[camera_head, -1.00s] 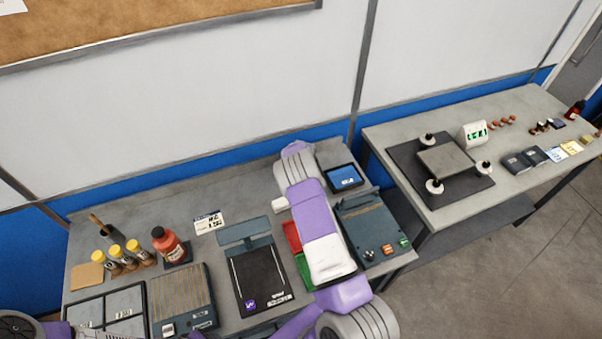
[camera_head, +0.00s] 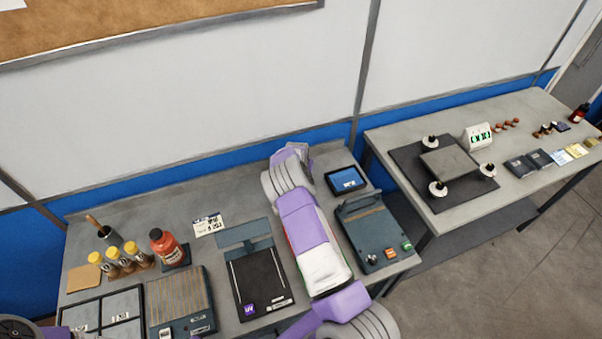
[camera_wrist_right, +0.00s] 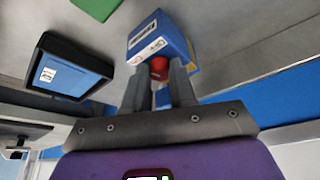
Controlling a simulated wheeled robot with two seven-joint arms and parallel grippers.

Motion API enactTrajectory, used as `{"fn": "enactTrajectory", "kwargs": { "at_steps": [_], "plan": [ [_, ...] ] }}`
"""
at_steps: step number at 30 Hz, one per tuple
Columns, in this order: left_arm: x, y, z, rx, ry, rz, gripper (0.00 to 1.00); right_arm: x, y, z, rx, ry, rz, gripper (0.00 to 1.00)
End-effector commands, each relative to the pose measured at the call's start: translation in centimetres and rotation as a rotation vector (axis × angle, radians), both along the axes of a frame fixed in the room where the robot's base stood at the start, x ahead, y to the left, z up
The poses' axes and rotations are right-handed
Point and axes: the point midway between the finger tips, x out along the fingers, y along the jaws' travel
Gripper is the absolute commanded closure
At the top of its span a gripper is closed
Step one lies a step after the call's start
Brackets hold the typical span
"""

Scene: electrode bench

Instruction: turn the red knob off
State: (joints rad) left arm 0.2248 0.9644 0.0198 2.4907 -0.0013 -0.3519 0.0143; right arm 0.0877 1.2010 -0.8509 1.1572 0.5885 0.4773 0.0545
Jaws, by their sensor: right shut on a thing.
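The red knob (camera_wrist_right: 159,68) sits on the face of a small blue box (camera_wrist_right: 158,42) with white labels, in the right wrist view. My right gripper (camera_wrist_right: 159,82) has its two grey fingers on either side of the knob and is shut on it. The knob's pointer or marking cannot be made out. In the head view my right arm reaches over the bench to the back, and its hand (camera_head: 291,158) hides the box and knob. My left gripper is out of view; only part of that arm shows at the lower left.
A dark tablet with a blue screen (camera_head: 345,180) lies right of my right arm, near a dark device (camera_head: 375,235) with a handle. A black-topped board (camera_head: 262,278) is on the left. A red bottle (camera_head: 167,245) and yellow-capped vials (camera_head: 115,254) stand farther left.

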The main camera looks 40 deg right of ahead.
Motion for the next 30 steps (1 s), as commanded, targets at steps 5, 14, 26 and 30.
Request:
{"fn": "enactTrajectory", "kwargs": {
  "at_steps": [5, 14, 26, 30],
  "plan": [
    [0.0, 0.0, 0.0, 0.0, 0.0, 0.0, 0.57, 0.1, 0.0, 0.1, -0.001, -0.002, 0.0, 0.5],
    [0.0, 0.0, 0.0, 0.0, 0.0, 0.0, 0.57, 0.0, 0.0, 0.1, 0.0, -0.001, 0.0, 0.48],
    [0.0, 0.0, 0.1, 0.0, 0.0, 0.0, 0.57, -1.3, 1.6, 5.3, 0.001, -0.005, 0.001, 0.48],
    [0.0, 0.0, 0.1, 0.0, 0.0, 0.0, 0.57, -1.7, 2.0, 6.7, -0.001, -0.003, 0.001, 0.48]
  ]
}}
